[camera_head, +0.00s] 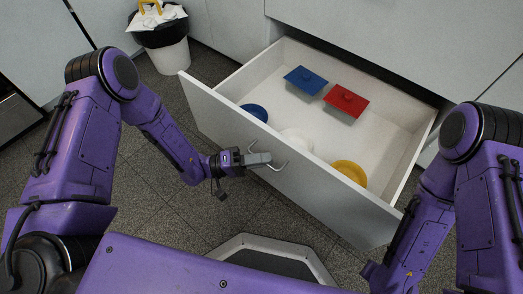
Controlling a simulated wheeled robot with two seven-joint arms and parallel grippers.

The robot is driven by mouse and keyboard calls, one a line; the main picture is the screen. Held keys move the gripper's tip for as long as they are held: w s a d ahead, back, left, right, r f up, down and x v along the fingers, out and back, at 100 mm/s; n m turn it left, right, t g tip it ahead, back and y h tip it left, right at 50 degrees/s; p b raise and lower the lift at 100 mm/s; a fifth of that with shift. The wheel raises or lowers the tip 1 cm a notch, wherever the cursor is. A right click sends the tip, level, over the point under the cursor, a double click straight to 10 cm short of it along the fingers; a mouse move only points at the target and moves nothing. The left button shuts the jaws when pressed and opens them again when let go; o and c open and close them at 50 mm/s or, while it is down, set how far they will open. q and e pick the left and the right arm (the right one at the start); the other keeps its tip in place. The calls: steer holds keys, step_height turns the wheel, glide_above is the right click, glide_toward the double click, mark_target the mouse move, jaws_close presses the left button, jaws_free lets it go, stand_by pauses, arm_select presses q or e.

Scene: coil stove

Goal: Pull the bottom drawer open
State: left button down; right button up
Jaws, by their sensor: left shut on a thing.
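The bottom drawer (221,118) is a white drawer that stands well out from the cabinet, its inside showing. Its front panel faces me at a slant. A thin metal handle (283,165) is on the front panel. My left gripper (268,160) is shut on the handle at the middle of the panel. The jaws hide part of the handle. My right arm is at the right, beside the drawer's right front corner, and its gripper is not clearly visible.
Inside the drawer are a blue lid (306,80), a red lid (346,100), a blue bowl (254,112), a white bowl (297,138) and a yellow bowl (349,171). A bin (168,55) stands back left. Tiled floor (165,222) is clear at left.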

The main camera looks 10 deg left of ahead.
arm_select(q)
steer(key=shift+s, duration=0.3)
arm_select(e)
steer(key=shift+w, duration=0.15)
arm_select(q)
steer(key=c, duration=1.3)
jaws_free()
steer(key=shift+a, duration=0.15)
arm_select(e)
steer(key=shift+r, duration=0.1)
arm_select(q)
steer(key=p+v, duration=0.2)
steer(key=v, duration=0.8)
steer(key=shift+a, duration=0.2)
arm_select(e)
steer(key=shift+w+d+r+m+t+h, duration=0.15)
steer(key=shift+w+r+m+t, duration=0.1)
steer(key=shift+r, duration=0.35)
steer(key=shift+w+r+m+t+h, duration=0.15)
steer(key=shift+w+r+m, duration=0.1)
steer(key=shift+r, duration=0.35)
